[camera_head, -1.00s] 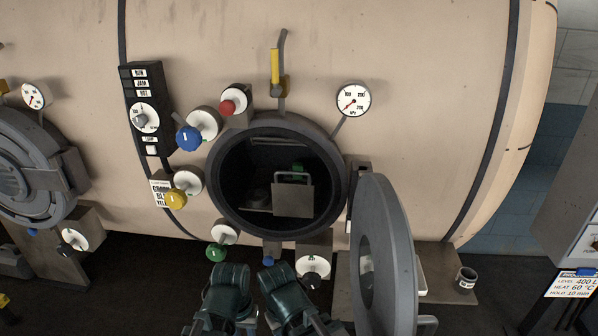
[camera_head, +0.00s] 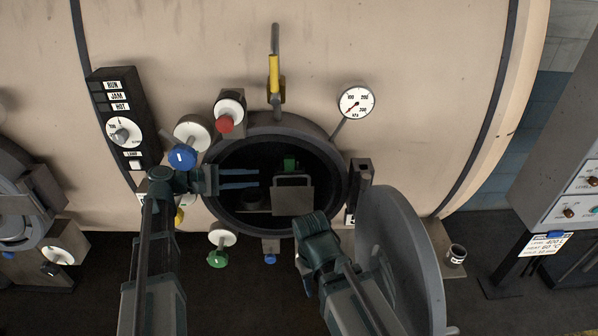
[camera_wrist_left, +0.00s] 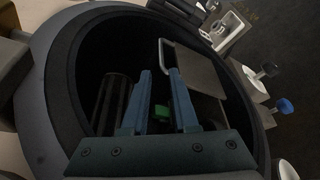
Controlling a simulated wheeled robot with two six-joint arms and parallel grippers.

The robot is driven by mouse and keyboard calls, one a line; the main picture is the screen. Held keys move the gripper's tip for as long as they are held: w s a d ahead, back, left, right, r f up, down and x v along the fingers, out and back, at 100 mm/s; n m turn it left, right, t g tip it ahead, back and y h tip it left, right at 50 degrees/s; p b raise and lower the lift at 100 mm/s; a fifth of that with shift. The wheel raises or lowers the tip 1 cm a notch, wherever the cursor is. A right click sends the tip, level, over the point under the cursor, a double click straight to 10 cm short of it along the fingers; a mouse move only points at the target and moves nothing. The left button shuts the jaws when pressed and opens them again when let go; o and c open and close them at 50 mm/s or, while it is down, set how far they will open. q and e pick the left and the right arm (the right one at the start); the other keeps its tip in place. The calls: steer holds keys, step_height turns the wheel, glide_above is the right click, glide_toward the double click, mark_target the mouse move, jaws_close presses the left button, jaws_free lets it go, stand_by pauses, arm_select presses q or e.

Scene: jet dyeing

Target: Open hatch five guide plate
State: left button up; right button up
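The guide plate (camera_head: 292,200) is a grey rectangular plate with a bent-bar handle (camera_head: 291,178) on its upper edge, inside the dark round hatch opening (camera_head: 240,208). My left gripper (camera_head: 258,178) reaches in from the left across the opening. Its two fingers are apart and empty, left of the handle. In the left wrist view the fingers (camera_wrist_left: 158,72) point toward the handle (camera_wrist_left: 166,52), with the plate (camera_wrist_left: 202,72) beyond to the right. My right gripper (camera_head: 313,232) is in front of the opening's lower right rim; its fingertips are not clearly visible.
The round hatch door (camera_head: 405,245) stands swung open at the right, beside my right arm. A green block (camera_head: 290,163) is inside the opening. Blue (camera_head: 182,157), red (camera_head: 225,124) and green (camera_head: 217,259) knobs surround the hatch. A cup (camera_head: 456,255) stands on a ledge at the right.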

mark_target(289, 177)
arm_select(q)
steer(key=b+x, duration=0.3)
steer(key=x, duration=1)
steer(key=shift+d+f, duration=0.15)
steer(key=shift+d, duration=0.25)
jaws_close()
stand_by(0.8)
